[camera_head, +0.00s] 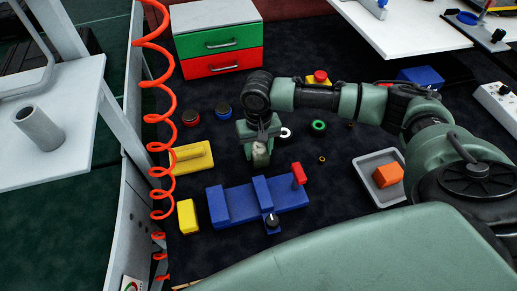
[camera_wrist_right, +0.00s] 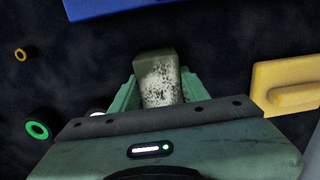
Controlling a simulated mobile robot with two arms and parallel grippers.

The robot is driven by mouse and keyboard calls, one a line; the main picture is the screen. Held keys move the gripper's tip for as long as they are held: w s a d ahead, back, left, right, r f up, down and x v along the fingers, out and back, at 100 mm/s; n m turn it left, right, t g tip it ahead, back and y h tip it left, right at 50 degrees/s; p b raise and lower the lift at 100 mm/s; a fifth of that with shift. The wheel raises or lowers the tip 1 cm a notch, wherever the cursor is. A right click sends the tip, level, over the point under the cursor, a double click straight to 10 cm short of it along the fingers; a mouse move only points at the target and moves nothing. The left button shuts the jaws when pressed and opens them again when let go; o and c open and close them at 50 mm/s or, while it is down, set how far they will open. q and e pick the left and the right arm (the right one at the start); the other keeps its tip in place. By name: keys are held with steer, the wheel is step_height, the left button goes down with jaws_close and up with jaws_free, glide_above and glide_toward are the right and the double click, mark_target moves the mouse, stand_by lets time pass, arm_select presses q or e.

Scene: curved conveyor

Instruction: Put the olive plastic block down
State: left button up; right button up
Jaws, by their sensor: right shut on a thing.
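My right gripper (camera_head: 258,143) points down over the dark work surface, behind the blue fixture (camera_head: 227,202). It is shut on the olive plastic block (camera_head: 261,157), whose lower end shows below the fingers. In the right wrist view the block (camera_wrist_right: 154,62) sits between the two green fingers of the gripper (camera_wrist_right: 157,92); its end is olive and its near face is speckled pale. I cannot tell whether the block touches the surface. My left gripper is not in view.
A yellow holder (camera_head: 190,158) and yellow block (camera_head: 187,215) lie to the left. Rings, including a green one (camera_head: 318,126), lie to the right. A grey tray (camera_head: 361,166) holds an orange block (camera_head: 388,175). A drawer unit (camera_head: 218,41) stands behind. A red coiled hose (camera_head: 161,146) hangs left.

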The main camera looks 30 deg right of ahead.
steer(key=o, duration=1.5)
steer(key=shift+f, duration=0.1)
steer(key=shift+c, duration=0.2)
